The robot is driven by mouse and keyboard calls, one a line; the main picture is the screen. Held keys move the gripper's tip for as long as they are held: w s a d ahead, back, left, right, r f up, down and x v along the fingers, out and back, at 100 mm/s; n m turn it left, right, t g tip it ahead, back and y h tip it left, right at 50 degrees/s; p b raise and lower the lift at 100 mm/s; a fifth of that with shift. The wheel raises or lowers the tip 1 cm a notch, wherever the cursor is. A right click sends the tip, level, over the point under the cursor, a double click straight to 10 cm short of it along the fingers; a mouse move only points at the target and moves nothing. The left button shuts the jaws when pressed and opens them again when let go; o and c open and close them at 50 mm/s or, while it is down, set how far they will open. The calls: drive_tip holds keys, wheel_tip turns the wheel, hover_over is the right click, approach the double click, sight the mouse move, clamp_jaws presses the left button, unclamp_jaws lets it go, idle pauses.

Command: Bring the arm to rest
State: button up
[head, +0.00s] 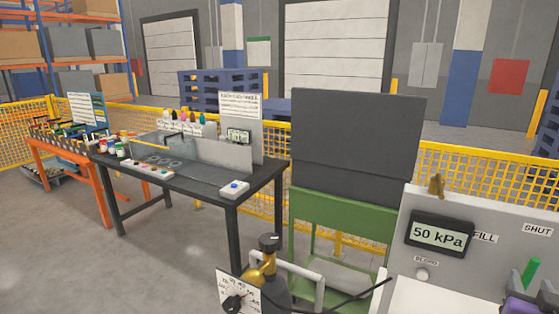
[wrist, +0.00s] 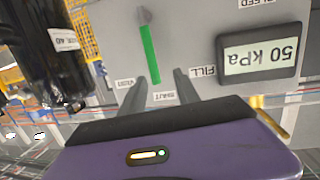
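My gripper (wrist: 160,77) is open, its two dark fingers apart and pointing at a grey control panel (wrist: 195,50). The panel's green lever (wrist: 149,50) shows beyond and between the fingertips. I see no grip on it, but cannot tell how far off it is. The wrist view is upside down to the panel's lettering. In the head view, a purple part of my arm (head: 525,304) shows at the lower right corner, just below the green lever (head: 531,271). The fingers do not show clearly there. The display (head: 439,235) reads 50 kPa.
A brass fitting (head: 436,186) stands on the panel's top. A gas cylinder with a brass valve (head: 268,262) and a dial plate (head: 238,297) stand left of it. A black workbench (head: 205,185) and green stand (head: 345,215) are behind. Floor at lower left is clear.

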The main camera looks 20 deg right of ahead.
drive_tip(key=a+f+n+t+y, duration=0.2)
drive_tip(key=a+n+t+y, duration=0.15)
drive_tip(key=a, duration=0.75)
drive_tip(key=a+f+n+t+y, duration=0.25)
drive_tip(key=a+n+t, duration=0.2)
drive_tip(key=a, duration=0.65)
drive_tip(key=s+a+f+n+y, duration=0.1)
drive_tip(key=s+a+f+y, duration=0.2)
drive_tip(key=s+a, duration=0.5)
drive_tip(key=s+a+f+n+g+y, duration=0.1)
drive_tip(key=s+a+f+y, duration=0.3)
drive_tip(key=s+a, duration=0.4)
drive_tip(key=shift+a+n+g+y, duration=0.3)
drive_tip(key=shift+a+n+y, duration=0.2)
drive_tip(key=shift+a+n, duration=0.2)
